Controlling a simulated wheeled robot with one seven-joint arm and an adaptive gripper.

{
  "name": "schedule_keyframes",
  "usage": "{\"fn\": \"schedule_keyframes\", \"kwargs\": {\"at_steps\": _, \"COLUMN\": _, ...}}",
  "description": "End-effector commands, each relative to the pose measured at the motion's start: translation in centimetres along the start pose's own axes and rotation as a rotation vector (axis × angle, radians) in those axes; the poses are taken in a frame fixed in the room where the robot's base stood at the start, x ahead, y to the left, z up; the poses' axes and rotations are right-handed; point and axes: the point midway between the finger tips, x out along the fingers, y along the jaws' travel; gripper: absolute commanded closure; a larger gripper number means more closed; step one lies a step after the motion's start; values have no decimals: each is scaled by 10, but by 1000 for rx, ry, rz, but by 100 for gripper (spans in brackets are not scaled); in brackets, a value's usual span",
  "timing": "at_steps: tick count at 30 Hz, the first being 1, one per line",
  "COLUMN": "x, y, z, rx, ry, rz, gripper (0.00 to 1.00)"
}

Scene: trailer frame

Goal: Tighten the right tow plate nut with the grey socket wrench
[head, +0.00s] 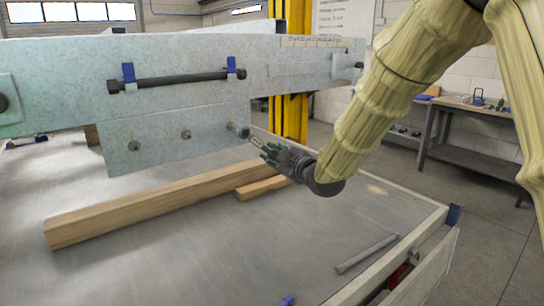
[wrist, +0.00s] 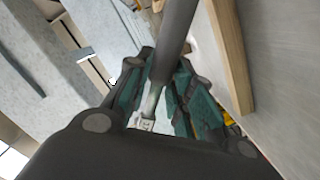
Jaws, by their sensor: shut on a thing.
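The pale galvanised tow plate (head: 165,155) hangs below the frame beam. It bears a left nut (head: 134,146) and a middle nut (head: 186,134). At its right end the grey socket wrench (head: 238,130) has its round socket end where the right nut sits, hiding that nut. I cannot tell how fully it is seated. My gripper (head: 270,152) is right of the plate, shut on the wrench's handle. In the wrist view the dark wrench shaft (wrist: 177,38) runs up and away from between the fingers of my gripper (wrist: 160,95).
A long wooden beam (head: 140,210) and a shorter block (head: 263,187) lie on the metal table (head: 215,255) below the plate. A loose grey bar (head: 367,253) lies at the table's right. A black bar (head: 180,80) in blue clips is on the frame beam. A yellow post (head: 290,105) stands behind.

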Motion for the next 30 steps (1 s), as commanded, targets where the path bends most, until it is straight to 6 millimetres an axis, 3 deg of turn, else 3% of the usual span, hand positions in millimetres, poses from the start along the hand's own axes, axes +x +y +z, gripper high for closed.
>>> {"fn": "schedule_keyframes", "kwargs": {"at_steps": 8, "x": -4, "y": 0, "z": 0, "rx": 0, "ry": 1, "rz": 1, "gripper": 100}}
{"fn": "schedule_keyframes", "kwargs": {"at_steps": 22, "x": -37, "y": 0, "z": 6, "rx": 0, "ry": 0, "rz": 1, "gripper": 100}}
{"fn": "schedule_keyframes", "kwargs": {"at_steps": 30, "x": -40, "y": 0, "z": 5, "rx": 0, "ry": 1, "rz": 1, "gripper": 100}}
